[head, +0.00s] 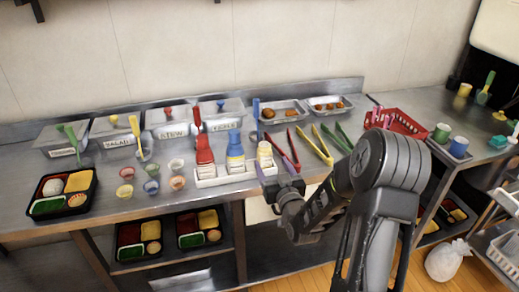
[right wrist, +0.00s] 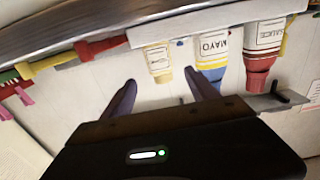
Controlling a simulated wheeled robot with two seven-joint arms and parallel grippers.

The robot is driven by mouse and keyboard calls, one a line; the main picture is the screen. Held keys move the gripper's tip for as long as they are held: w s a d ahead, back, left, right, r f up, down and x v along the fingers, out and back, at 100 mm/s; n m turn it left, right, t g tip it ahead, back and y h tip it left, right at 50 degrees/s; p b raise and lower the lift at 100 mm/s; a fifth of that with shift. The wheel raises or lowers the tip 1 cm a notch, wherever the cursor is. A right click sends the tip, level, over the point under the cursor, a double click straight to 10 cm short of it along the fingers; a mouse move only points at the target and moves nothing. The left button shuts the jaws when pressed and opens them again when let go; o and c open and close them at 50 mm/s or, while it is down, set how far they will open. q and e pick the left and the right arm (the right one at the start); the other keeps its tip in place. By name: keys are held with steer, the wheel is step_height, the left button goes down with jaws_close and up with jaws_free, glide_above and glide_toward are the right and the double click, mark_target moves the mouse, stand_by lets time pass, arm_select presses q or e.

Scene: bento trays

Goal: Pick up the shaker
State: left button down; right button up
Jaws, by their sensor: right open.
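The shaker (head: 264,150) is a small pale-yellow container at the right end of the white bottle rack (head: 208,181). In the right wrist view the shaker (right wrist: 159,60) shows ahead, roughly between my fingers. My right gripper (head: 277,172) is at the counter's front edge, just in front of the shaker. It is open and empty, with dark purple fingers on either side in the right wrist view (right wrist: 163,92). A gap remains between the fingertips and the shaker. My left gripper is not in view.
A blue mayo bottle (head: 235,151) and a red sauce bottle (head: 204,150) stand left of the shaker. Red tongs (head: 292,157), yellow tongs (head: 318,150) and green tongs (head: 337,139) lie to its right. Small cups (head: 152,187) and a bento tray (head: 85,203) are further left.

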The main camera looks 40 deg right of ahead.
mark_target(267, 155)
steer(key=shift+w+d, duration=0.1)
steer(key=shift+w, duration=0.1)
steer(key=shift+s+r, duration=0.15)
steer(key=shift+s, duration=0.05)
steer(key=shift+x, duration=1.35)
steer(key=shift+p, duration=0.3)
steer(key=shift+w+p, duration=0.3)
steer(key=shift+w, duration=0.25)
steer(key=p+x, duration=0.1)
steer(key=x, duration=0.2)
steer(key=shift+w+d, duration=0.1)
steer(key=shift+w, duration=0.15)
steer(key=shift+w+d, duration=0.1)
steer(key=shift+w, duration=0.2)
